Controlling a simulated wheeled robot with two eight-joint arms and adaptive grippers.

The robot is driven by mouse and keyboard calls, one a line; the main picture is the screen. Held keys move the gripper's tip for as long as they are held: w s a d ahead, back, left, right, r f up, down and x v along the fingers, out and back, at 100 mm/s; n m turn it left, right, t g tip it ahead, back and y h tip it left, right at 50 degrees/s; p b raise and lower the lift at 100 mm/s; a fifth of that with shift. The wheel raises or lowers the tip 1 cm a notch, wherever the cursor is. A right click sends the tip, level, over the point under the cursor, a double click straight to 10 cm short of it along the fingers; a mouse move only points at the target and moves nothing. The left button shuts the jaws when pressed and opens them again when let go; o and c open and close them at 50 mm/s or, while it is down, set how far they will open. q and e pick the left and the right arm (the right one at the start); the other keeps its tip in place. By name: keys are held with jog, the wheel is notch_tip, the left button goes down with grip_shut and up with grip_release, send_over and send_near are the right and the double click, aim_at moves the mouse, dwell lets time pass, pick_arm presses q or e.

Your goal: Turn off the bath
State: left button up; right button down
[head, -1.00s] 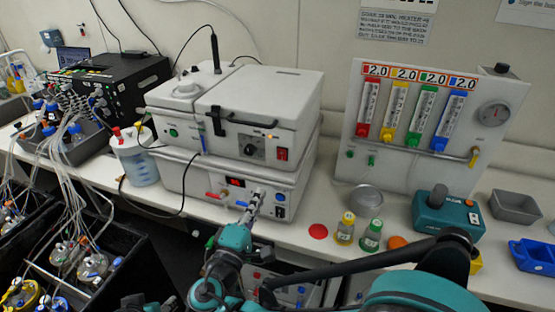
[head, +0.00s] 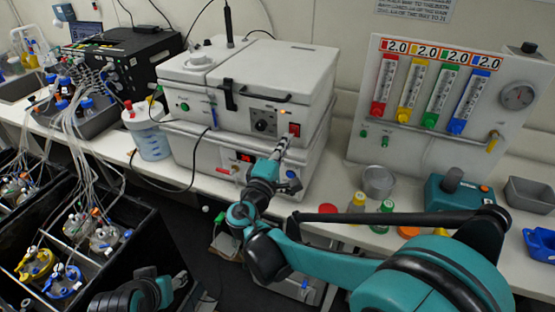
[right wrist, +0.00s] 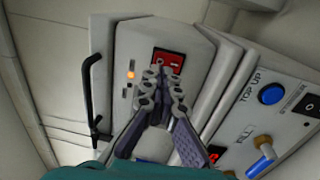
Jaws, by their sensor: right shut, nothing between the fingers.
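The bath is a white lidded box (head: 240,100) on top of another white unit (head: 207,155). Its front has a black knob (head: 263,126), a lit amber lamp (head: 286,113) and a red rocker switch (head: 294,129). My right gripper (head: 286,138) is shut and empty, its tips at the lower edge of the red switch. In the right wrist view the closed fingertips (right wrist: 163,74) overlap the lower part of the red switch (right wrist: 167,58); whether they touch it is unclear. The amber lamp (right wrist: 130,75) also glows there. Part of my left arm shows low in the head view; its jaw state is unclear.
The lower unit has a red display (head: 245,158) and a blue button (right wrist: 271,93). A black handle (right wrist: 92,90) sticks out from the bath. A cable hangs before the lower unit. A jug (head: 150,135) stands left; bottles, a metal bowl (head: 378,181) and a teal device (head: 455,192) stand right.

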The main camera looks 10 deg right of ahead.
aim_at(293, 128)
jog(key=shift+x, duration=1.4)
pick_arm(q)
jog(key=shift+f, duration=0.4)
pick_arm(e)
jog(key=shift+w+d+r, duration=0.2)
jog(key=shift+w+r, duration=0.1)
pick_arm(q)
jog(key=shift+r, duration=0.25)
pick_arm(e)
jog(key=shift+f, duration=0.1)
pick_arm(q)
jog(key=shift+s, duration=0.1)
pick_arm(e)
jog(key=shift+s+a, duration=0.1)
